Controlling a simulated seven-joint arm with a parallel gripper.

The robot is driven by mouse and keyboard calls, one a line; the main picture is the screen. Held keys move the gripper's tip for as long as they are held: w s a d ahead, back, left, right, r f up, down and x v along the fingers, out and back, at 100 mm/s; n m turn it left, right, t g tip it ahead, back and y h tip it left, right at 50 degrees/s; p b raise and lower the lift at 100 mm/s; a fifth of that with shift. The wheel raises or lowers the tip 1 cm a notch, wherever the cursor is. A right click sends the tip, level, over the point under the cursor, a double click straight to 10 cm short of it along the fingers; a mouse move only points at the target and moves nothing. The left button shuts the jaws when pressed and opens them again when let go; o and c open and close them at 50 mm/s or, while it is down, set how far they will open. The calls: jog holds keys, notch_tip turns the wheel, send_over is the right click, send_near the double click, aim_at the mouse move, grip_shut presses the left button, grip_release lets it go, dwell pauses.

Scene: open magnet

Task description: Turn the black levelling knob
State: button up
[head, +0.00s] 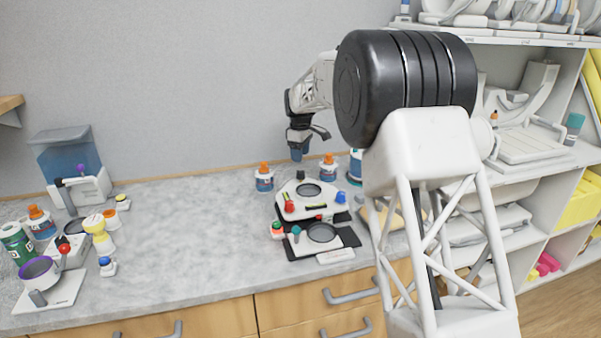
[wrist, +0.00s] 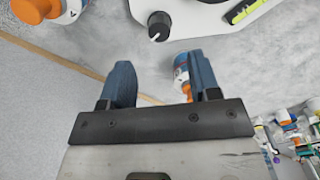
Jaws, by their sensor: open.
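The black levelling knob (head: 300,174) sits at the back edge of a white instrument (head: 322,207) on the counter. In the wrist view the knob (wrist: 159,24) is round, with a white pointer line, and stands clear ahead of the fingertips. My gripper (head: 298,152) hangs above and behind the instrument, close over the knob. In the wrist view my gripper (wrist: 160,64) is open, with its two blue fingers apart and nothing between them but counter and part of a bottle behind the right finger.
Orange-capped bottles stand left (head: 264,178) and right (head: 328,168) of the instrument. The instrument also carries a red knob (head: 289,206) and a blue knob (head: 341,197). The grey wall is close behind.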

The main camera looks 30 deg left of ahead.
aim_at(300, 172)
jog(key=shift+f, duration=3.85)
jog(key=c, duration=0.9)
